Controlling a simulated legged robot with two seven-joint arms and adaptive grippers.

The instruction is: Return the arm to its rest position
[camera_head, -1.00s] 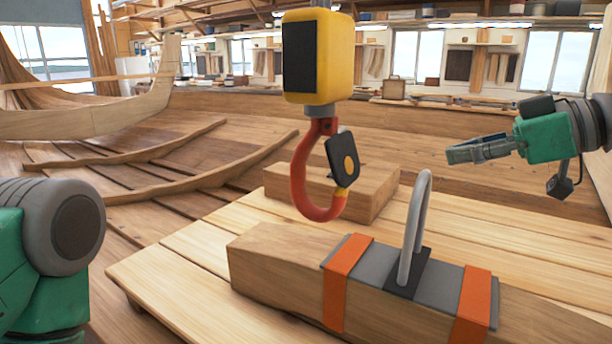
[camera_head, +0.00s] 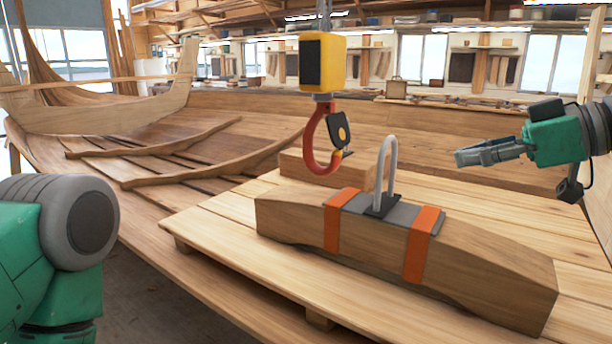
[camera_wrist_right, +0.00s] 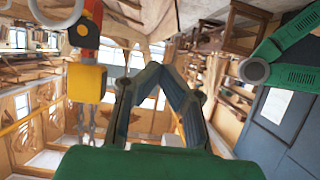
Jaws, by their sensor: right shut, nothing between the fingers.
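My right gripper (camera_head: 488,154) is at the right of the head view, shut and empty, its fingers pointing left. It is apart from the hook and the timber. In the right wrist view its fingers (camera_wrist_right: 158,72) meet at the tips with nothing between them. A green and grey part of my left arm (camera_head: 60,250) shows at the lower left of the head view, but the left gripper is out of view. A red hook (camera_head: 310,145) with a dark latch hangs below a yellow hoist block (camera_head: 322,62). The block also shows in the right wrist view (camera_wrist_right: 87,82).
A shaped timber (camera_head: 470,255) with orange straps and an upright grey lifting loop (camera_head: 391,158) lies on a plank platform (camera_head: 215,222). Another wooden block (camera_head: 345,180) lies behind it. The boat hull (camera_head: 120,110) is at the left.

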